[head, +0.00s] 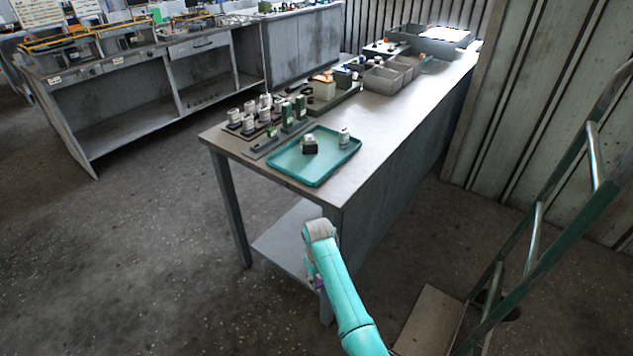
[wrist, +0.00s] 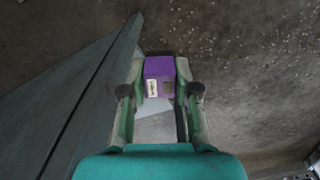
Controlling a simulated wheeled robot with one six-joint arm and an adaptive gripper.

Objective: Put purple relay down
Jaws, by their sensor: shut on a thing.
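The purple relay (wrist: 160,68) is a small box with a white label on its near face. My gripper (wrist: 159,78) is shut on it, with one finger on each side, in the wrist view. In the head view a bit of the purple relay (head: 318,283) shows beside my turquoise arm, below the tabletop level and in front of the table's near end. Most of my gripper is hidden behind the arm there. Floor lies behind the relay in the wrist view.
The table (head: 390,130) holds a teal tray (head: 290,171) with a small dark-and-white block (head: 309,145) and a white bottle (head: 344,138). Racks of parts (head: 262,118) stand behind the tray, grey bins (head: 385,80) farther back. A green ladder (head: 540,240) stands at right.

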